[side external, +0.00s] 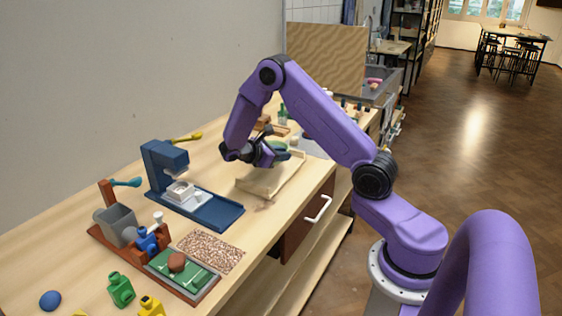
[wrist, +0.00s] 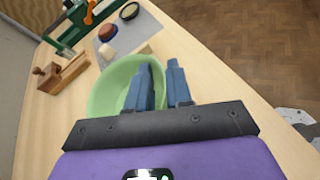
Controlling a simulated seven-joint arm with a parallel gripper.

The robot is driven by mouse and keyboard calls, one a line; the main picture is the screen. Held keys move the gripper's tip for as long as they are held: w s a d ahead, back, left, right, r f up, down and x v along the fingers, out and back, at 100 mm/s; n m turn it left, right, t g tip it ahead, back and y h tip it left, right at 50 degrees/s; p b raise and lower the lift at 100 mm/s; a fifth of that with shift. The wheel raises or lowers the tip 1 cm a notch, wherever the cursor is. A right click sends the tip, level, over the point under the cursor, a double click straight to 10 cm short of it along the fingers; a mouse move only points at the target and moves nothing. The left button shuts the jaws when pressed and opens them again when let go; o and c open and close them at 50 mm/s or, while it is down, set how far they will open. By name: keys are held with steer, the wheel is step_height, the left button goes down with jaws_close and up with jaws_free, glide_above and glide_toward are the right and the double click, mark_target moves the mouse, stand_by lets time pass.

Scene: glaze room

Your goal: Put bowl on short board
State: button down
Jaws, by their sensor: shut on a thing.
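A light green bowl (wrist: 108,88) is in the grip of my gripper (wrist: 160,66). In the wrist view one blue finger is inside the bowl and the other is outside, with the rim between them. In the side view the bowl (side external: 279,145) shows only in part, behind my gripper (side external: 268,153). A pale wooden board-like piece (side external: 262,188) lies on the bench below and beside my gripper; I cannot tell for sure that it is the short board. Whether the bowl touches anything below it is hidden.
A blue stand with a base tray (side external: 215,211) is to the left on the bench. Nearer are a speckled mat (side external: 211,252) and a green board (side external: 180,275) with a brown lump. The wrist view shows a grey mat (wrist: 120,28) and a wooden block (wrist: 66,76) beyond the bowl.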

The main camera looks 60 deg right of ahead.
steer(key=shift+f, duration=1.2)
steer(key=shift+f, duration=0.15)
steer(key=c, duration=1)
jaws_free()
